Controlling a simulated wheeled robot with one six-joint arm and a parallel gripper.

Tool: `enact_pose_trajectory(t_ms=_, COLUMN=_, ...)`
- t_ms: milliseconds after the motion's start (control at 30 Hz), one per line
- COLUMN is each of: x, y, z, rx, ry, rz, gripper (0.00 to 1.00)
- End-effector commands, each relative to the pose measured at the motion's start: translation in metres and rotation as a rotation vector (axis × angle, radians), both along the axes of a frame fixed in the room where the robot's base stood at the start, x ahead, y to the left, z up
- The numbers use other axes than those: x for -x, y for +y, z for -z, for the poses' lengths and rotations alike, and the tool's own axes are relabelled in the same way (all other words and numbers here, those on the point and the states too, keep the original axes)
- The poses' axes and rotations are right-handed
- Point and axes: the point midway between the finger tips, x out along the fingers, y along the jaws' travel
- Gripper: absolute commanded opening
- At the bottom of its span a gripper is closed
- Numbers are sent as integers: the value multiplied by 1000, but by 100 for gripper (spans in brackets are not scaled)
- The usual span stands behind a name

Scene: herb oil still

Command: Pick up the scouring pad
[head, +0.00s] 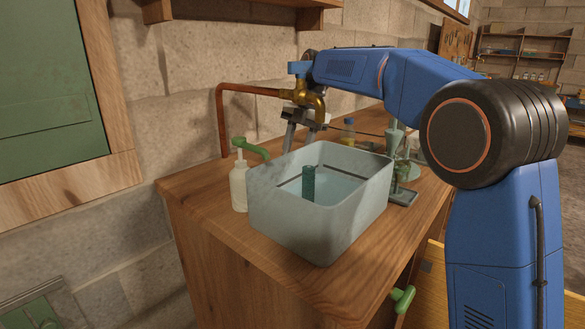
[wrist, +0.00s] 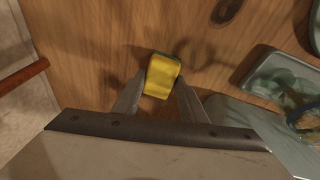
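The scouring pad (wrist: 161,78) is a small yellow block with a dark green layer along its far edge. It shows in the wrist view over the wooden counter. My gripper (wrist: 162,80) has one finger on each side of it, with the fingertips very close to or touching its sides. Whether they press on it cannot be told, nor whether the pad rests on the counter. In the head view my gripper (head: 297,132) points down behind the grey basin, by the brass tap. The pad is hidden in that view.
The grey water-filled basin (head: 310,234) holds a dark green cylinder (head: 308,183). A white pump bottle (head: 239,187) stands to its left. A brass tap (head: 311,100) on a copper pipe (head: 221,115) is close to my gripper. Glassware stands behind the basin's right side. The counter's front-left (head: 205,215) is clear.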

Motion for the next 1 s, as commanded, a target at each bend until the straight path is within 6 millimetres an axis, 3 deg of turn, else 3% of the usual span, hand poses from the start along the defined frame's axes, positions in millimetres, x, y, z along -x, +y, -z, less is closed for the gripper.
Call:
enact_pose_trajectory(t_ms=433, x=-1, y=0, z=-9, rx=-1, ry=0, rz=0, gripper=17)
enact_pose_trajectory(t_ms=800, x=-1, y=0, z=-73, rx=0, ry=-1, rz=0, gripper=17)
enact_pose_trajectory(t_ms=1000, x=-1, y=0, z=-94, rx=-1, ry=-1, rz=-1, gripper=17)
